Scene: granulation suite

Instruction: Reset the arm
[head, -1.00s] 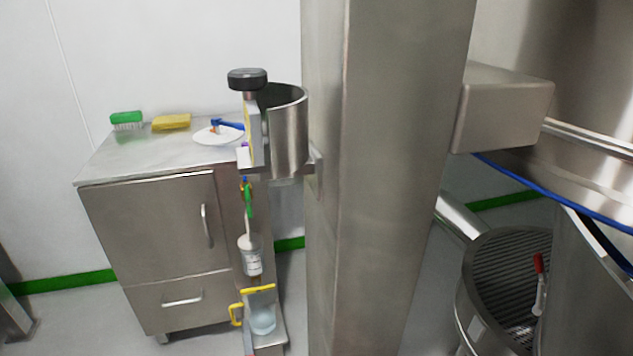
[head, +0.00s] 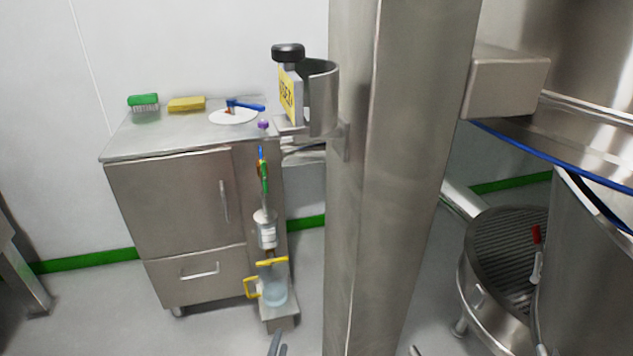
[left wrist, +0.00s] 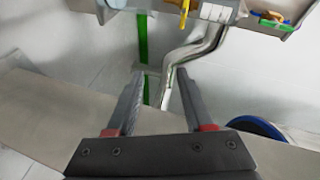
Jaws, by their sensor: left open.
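My left gripper (head: 277,343) shows only as a dark fingertip at the bottom edge of the head view, in front of the floor and left of the steel column (head: 385,200). In the left wrist view the left gripper (left wrist: 160,82) has its two dark fingers wide apart, with nothing held between them. Behind them are a bent steel pipe (left wrist: 185,62) and a green floor stripe. I do not see my right gripper.
A steel cabinet (head: 170,205) carries a green brush (head: 143,101), a yellow sponge (head: 187,104) and a white plate (head: 232,118). A holder with a yellow sign (head: 288,93) is on the column. A ribbed round vessel (head: 500,250) stands right. Floor shows between cabinet and column.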

